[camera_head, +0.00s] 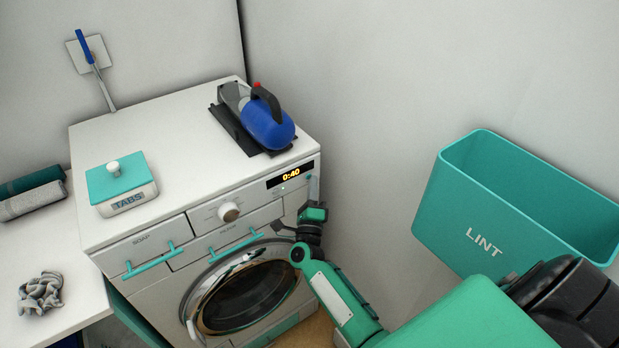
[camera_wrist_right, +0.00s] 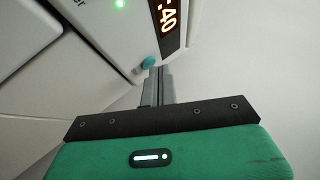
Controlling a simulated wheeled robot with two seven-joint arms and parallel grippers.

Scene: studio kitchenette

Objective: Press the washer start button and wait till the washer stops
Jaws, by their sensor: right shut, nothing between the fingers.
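The white washer (camera_head: 130,235) has a round glass door and a lit display (camera_head: 291,175) reading 0:40. A small teal button (camera_wrist_right: 148,62) sits below the display in the right wrist view, with a green light (camera_wrist_right: 120,3) lit on the panel. My right gripper (camera_head: 314,187) is at the right end of the washer's front panel. Its fingers are shut and empty, and in the wrist view the fingertips (camera_wrist_right: 158,73) are right at the button. I cannot tell whether they touch it. My left gripper is not in view.
On the washer top are a teal-lidded TABS box (camera_head: 122,202) and a blue handheld vacuum (camera_head: 268,124) on a dark base. A teal LINT bin (camera_head: 452,235) is on the right wall, close to my right arm. A grey crumpled cloth (camera_head: 40,294) lies left.

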